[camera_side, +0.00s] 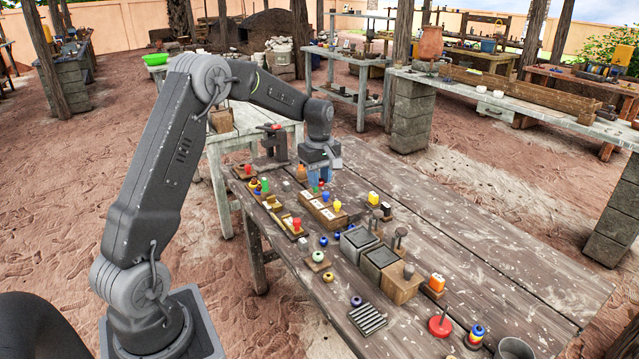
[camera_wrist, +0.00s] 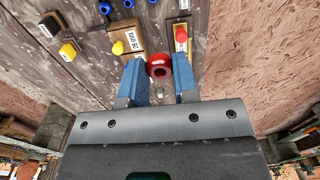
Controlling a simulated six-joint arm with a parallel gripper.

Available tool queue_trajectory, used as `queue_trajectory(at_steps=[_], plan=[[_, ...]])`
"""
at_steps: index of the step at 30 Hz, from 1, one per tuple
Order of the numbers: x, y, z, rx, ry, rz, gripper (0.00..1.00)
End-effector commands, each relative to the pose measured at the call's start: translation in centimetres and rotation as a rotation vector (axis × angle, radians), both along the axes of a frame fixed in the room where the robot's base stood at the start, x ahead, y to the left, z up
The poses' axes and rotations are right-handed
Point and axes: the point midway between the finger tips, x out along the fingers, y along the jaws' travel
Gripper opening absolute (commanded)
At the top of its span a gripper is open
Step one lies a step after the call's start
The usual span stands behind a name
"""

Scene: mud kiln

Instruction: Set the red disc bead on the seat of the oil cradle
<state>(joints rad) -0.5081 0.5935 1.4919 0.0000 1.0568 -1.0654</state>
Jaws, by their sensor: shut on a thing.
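The red disc bead (camera_wrist: 159,66) is round with a dark hole and sits between the blue fingertips of my gripper (camera_wrist: 160,78) in the wrist view. My gripper is shut on it. In the side view my gripper (camera_side: 319,184) is over the far end of the wooden table; the bead is not clear there. I cannot tell for certain which of the small wooden holders is the oil cradle. A labelled wooden block (camera_wrist: 126,37) with a yellow knob and a narrow block with a red knob (camera_wrist: 181,35) lie beyond the fingers.
Small stands with a yellow (camera_side: 373,198) and a black piece stand to the right of my gripper. Several blue beads, grey-topped boxes (camera_side: 380,258), a ridged plate (camera_side: 367,318) and a red disc with a post (camera_side: 440,325) lie nearer. The table's right side is mostly bare.

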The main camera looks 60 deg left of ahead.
Motion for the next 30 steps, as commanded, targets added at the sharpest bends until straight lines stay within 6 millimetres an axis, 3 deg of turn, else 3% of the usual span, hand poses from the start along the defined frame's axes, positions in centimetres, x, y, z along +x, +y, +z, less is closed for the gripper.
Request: queue_trajectory(at_steps=[6,15,24,30], plan=[[0.0,0.0,0.9,0.001,-0.001,0.000,0.12],[0.1,-0.3,0.7,0.000,0.000,-0.002,0.12],[1.4,-6.6,-3.0,-0.001,0.002,-0.014,0.12],[2.4,-9.6,-4.9,0.000,0.001,-0.015,0.12]])
